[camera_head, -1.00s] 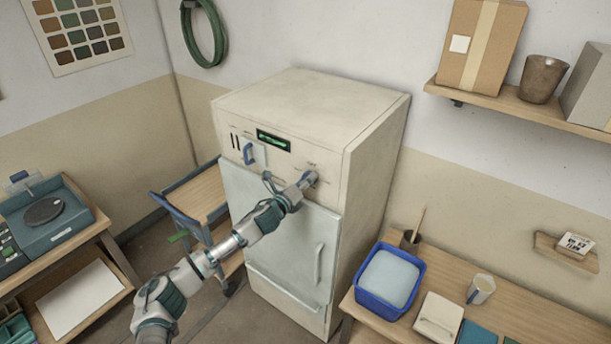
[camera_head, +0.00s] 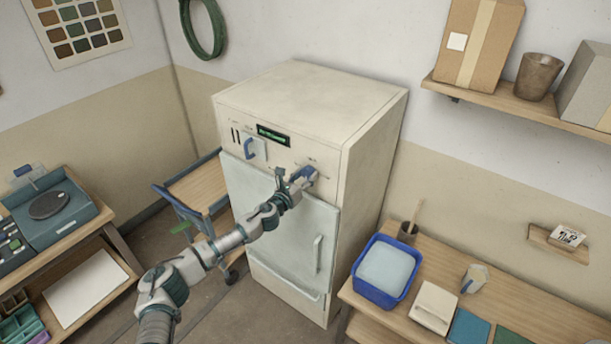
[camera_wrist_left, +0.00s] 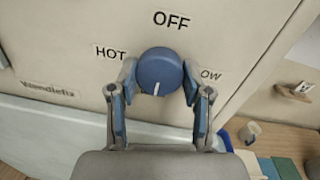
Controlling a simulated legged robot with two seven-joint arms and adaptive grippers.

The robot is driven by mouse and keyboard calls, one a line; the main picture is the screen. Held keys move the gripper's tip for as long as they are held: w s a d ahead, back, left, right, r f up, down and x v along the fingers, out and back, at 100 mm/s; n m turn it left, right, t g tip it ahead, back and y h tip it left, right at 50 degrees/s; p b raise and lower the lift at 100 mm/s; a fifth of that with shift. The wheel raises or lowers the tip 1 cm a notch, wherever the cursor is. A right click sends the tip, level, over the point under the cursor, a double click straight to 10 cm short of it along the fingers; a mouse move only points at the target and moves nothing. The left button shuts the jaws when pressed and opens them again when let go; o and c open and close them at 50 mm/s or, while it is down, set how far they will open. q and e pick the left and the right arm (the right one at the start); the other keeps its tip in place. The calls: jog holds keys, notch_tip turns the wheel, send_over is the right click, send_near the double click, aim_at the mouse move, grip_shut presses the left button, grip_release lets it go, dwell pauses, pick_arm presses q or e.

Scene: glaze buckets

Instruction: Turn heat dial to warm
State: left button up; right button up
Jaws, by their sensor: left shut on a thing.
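The heat dial (camera_wrist_left: 161,66) is a round blue knob on the cream front panel of a tall cabinet (camera_head: 285,105). Its white pointer line faces down in the left wrist view, away from the word OFF above it. HOT is printed to its left, and a partly covered label ending in "OW" is to its right. My left gripper (camera_wrist_left: 158,76) has its two fingers on opposite sides of the dial, shut on it. In the head view, the left gripper (camera_head: 303,178) is at the panel's right side and hides most of the dial. My right gripper is not in view.
The cabinet door handle (camera_head: 317,254) is below. A wooden cart (camera_head: 200,187) stands left. A table with a blue tub (camera_head: 356,289) stands right.

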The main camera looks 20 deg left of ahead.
pick_arm(q)
jog(key=shift+f, duration=0.5)
jog(key=o, duration=1.2)
jog(key=shift+c, duration=0.2)
jog(key=shift+w+r, duration=0.1)
jog(key=shift+w, duration=0.05)
jog(key=shift+r, duration=0.1)
jog(key=v, duration=1.2)
jog(key=shift+a, duration=0.1)
